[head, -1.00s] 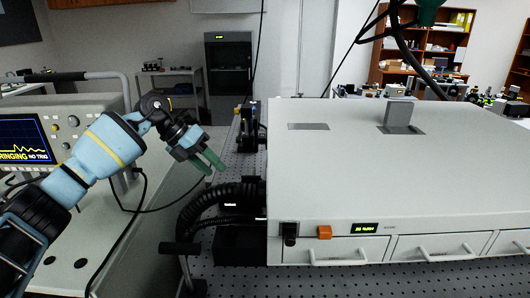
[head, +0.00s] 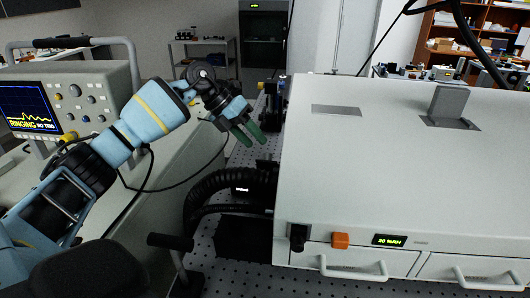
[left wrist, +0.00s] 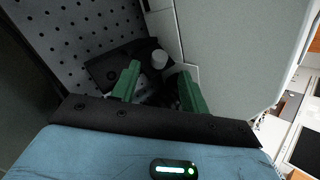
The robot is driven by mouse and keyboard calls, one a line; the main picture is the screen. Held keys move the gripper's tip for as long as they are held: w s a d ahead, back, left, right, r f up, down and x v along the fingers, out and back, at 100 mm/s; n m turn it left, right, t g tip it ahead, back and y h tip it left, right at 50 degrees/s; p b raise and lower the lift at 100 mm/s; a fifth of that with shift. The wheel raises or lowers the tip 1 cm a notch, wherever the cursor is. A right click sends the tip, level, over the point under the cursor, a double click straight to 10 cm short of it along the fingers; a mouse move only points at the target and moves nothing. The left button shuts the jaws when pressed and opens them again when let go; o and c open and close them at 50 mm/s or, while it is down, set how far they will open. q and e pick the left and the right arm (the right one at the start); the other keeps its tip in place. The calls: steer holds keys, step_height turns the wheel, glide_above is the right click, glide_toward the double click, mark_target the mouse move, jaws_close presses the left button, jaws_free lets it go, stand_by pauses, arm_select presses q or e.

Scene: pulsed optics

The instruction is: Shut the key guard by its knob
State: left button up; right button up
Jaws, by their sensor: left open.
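On the front left corner of the white enclosure (head: 400,180) is a small black key switch (head: 298,237). An orange block (head: 340,240) sits just right of it, before a small lit display (head: 389,240). I cannot tell which part is the guard or its knob. My left gripper (head: 249,134) is open and empty, left of the enclosure and above and behind the switch. In the left wrist view its green fingers (left wrist: 162,88) stand apart, with a pale round-topped piece (left wrist: 160,59) on a black part (left wrist: 112,66) beyond them. My right gripper is not seen.
A perforated black bench (head: 215,265) runs under the enclosure. Thick black hoses (head: 210,190) lie left of it. An oscilloscope (head: 70,105) stands on the left cart. Drawers with handles (head: 350,272) line the enclosure's front. A grey handle (head: 448,102) stands on its lid.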

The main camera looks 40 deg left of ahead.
mark_target(264, 160)
arm_select(q)
steer(key=b+x, duration=0.1)
steer(key=x, duration=0.3)
steer(key=shift+f+b, duration=0.35)
steer(key=shift+w+d+f, duration=0.2)
steer(key=shift+d, duration=0.1)
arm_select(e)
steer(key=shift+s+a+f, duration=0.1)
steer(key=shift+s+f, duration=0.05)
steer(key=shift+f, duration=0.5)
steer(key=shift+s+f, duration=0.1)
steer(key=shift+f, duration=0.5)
arm_select(q)
steer(key=shift+r, duration=0.1)
steer(key=shift+c, duration=0.5)
jaws_close()
steer(key=shift+s+d+f+m+t+y, duration=0.1)
steer(key=shift+s+m+t+y, duration=0.1)
steer(key=shift+s+t, duration=0.15)
steer(key=shift+s+d+f+m+t+y, duration=0.1)
steer(key=shift+s+f+m+t+y, duration=0.1)
steer(key=shift+t, duration=0.25)
steer(key=shift+s+d+f+m+t+y, duration=0.1)
steer(key=shift+s+m+t+y, duration=0.1)
steer(key=shift+t, duration=0.25)
steer(key=shift+s+d+f+m+t+y, duration=0.1)
steer(key=shift+s+d+f+m+t, duration=0.1)
steer(key=shift+t, duration=0.25)
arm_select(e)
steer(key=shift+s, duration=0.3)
